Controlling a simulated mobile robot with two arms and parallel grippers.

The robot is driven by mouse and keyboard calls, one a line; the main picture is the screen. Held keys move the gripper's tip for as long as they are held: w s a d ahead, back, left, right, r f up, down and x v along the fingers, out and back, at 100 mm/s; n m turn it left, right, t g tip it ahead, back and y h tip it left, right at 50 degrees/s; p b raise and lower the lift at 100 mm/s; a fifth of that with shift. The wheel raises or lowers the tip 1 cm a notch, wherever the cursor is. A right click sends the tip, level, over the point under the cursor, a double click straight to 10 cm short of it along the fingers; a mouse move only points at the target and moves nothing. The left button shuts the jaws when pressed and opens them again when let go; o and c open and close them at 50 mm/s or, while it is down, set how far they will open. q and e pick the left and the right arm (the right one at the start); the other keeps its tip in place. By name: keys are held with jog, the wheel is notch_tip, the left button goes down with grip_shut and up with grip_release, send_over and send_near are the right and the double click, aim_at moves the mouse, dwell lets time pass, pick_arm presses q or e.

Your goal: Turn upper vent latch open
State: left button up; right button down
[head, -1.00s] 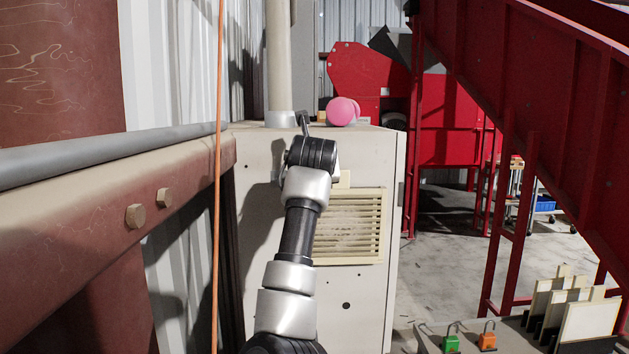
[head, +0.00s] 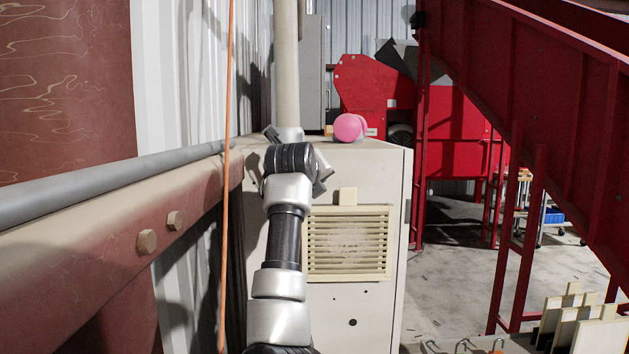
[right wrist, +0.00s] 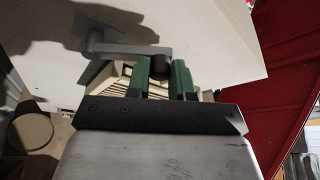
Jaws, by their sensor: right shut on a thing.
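The upper vent latch (right wrist: 135,49) is a grey lever on a pale panel in the right wrist view. Its mount is at the left, and a dark round knob (right wrist: 160,64) is at its right end. My right gripper (right wrist: 161,74) has its green fingers on both sides of that knob and is shut on it. In the head view my right arm reaches up to the pale cabinet, and its wrist hides the latch and fingers. My left gripper is not in view.
A pink round object (head: 348,127) sits on the cabinet top (head: 372,146). A beige beam (head: 110,225) and an orange cable (head: 226,180) are at the left. A red sloping structure (head: 560,100) is at the right. Floor shows right of the cabinet.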

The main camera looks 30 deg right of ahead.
dwell(0.3)
jog(key=c, duration=1)
grip_release()
jog(key=shift+b+v, duration=1.3)
jog(key=shift+v, duration=4.1)
jog(key=shift+c, duration=0.2)
